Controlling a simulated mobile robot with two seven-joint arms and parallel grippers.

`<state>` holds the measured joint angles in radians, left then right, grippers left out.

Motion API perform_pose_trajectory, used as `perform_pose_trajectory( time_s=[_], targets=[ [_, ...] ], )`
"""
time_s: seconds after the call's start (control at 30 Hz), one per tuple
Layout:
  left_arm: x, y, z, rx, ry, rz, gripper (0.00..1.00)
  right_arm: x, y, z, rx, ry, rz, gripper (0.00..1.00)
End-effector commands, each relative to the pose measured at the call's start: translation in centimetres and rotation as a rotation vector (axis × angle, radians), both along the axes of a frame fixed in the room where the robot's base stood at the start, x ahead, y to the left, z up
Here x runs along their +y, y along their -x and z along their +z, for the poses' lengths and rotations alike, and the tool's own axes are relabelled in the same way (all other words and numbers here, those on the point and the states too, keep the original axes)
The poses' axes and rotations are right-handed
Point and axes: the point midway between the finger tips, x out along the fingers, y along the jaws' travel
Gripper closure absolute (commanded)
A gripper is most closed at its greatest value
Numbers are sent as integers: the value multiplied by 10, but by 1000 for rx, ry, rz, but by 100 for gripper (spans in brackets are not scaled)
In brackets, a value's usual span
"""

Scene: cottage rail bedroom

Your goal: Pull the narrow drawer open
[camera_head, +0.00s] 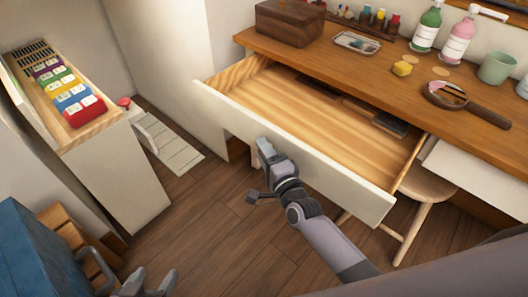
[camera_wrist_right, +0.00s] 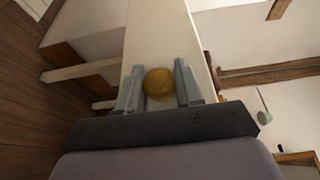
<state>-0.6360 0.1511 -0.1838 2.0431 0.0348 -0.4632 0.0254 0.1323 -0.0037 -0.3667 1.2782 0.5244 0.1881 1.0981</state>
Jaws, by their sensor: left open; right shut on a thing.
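The drawer (camera_head: 290,155) stands pulled well out from under the wooden desk (camera_head: 345,60). It has a white front and a pale wooden inside, with a few dark flat items at the back. My right gripper (camera_head: 264,147) is at the middle of the drawer's front panel. In the right wrist view its two fingers are shut on a round brass-coloured knob (camera_wrist_right: 159,83) on the white front. The knob is hidden behind the gripper in the head view. My left gripper (camera_head: 150,284) is open and empty low at the bottom left, away from the drawer.
A wooden stool (camera_head: 428,188) stands under the desk at the right. Bottles, a wooden box (camera_head: 290,22) and small items lie on the desk. A white cabinet (camera_head: 118,180) with coloured blocks stands at the left. A blue thing (camera_head: 35,255) is at the lower left. The floor before the drawer is clear.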

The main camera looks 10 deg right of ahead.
Motion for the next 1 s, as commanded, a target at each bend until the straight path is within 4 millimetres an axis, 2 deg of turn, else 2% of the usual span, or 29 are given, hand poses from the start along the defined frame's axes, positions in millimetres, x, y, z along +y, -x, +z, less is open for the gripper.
perform_pose_trajectory(
  time_s=[0.23,0.27,0.3,0.67,1.0],
  targets=[
    [0,0,0,0,0,0,33,-1,0,-1,1,0,-2,100],
    [0,0,0,-1,0,0,33,-1,0,-1,1,0,-2,55],
    [0,0,0,-1,0,0,33,-1,0,-1,1,0,-2,42],
    [0,0,1,-1,0,0,33,-1,3,0,1,0,-1,42],
    [0,0,10,-1,0,0,33,-13,44,0,2,1,-1,42]
  ],
)
